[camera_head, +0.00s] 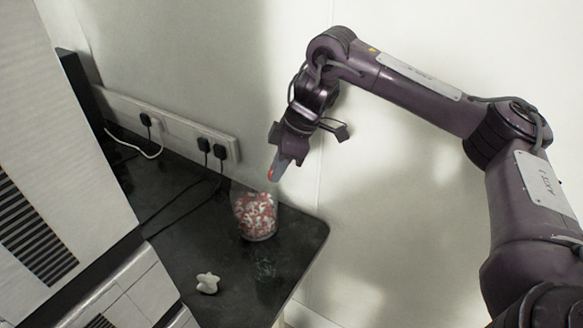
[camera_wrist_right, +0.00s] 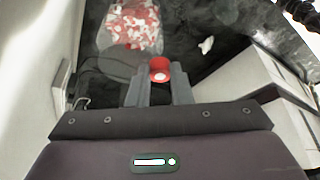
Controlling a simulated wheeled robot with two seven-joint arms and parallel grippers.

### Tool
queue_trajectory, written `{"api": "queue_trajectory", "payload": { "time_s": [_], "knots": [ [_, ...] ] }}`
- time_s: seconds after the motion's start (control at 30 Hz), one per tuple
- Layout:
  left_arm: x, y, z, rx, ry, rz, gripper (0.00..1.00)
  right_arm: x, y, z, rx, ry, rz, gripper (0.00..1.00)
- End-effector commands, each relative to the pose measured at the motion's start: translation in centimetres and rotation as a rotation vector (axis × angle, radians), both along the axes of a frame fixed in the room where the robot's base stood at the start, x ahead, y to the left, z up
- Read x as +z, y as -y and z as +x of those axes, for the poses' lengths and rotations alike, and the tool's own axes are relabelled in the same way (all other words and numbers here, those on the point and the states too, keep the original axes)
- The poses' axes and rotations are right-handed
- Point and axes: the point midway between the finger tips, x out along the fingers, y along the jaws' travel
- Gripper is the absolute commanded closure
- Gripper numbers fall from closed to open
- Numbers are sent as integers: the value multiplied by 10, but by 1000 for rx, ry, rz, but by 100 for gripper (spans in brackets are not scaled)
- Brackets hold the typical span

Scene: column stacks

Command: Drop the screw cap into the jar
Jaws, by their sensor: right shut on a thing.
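My right gripper (camera_head: 275,156) reaches in from the right and points down, above the jar. It is shut on the red screw cap (camera_head: 271,175). In the right wrist view the cap (camera_wrist_right: 159,68) shows red with a pale centre between the two grey fingertips (camera_wrist_right: 160,85). The clear jar (camera_head: 256,222) stands upright on the dark worktop and holds many red and white pieces. In the right wrist view the jar (camera_wrist_right: 132,28) is ahead of the fingers, with the cap apart from it. My left gripper is not in view.
The dark worktop (camera_head: 190,245) ends at a rounded right edge near the jar. A small white knobbly object (camera_head: 207,283) lies in front. Sockets with plugs (camera_head: 219,147) and cables line the wall behind. A large white appliance (camera_head: 55,140) stands at left.

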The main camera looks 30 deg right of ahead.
Motion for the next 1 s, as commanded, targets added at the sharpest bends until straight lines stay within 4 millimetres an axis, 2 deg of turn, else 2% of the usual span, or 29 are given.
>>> {"api": "queue_trajectory", "payload": {
  "time_s": [0.03, 0.2, 0.43, 0.73, 1.0],
  "knots": [
    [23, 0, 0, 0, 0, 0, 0, 15, -5, 8, -24, -6, 3, 100],
    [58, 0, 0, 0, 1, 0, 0, 29, -15, 34, -124, -6, 3, 100],
    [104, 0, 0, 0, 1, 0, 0, 37, -23, 59, -285, -10, 3, 100],
    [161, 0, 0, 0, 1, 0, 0, 31, -22, 72, -528, -9, 1, 100],
    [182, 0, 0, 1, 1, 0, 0, 16, -16, 69, -658, -4, -1, 100]
  ]
}}
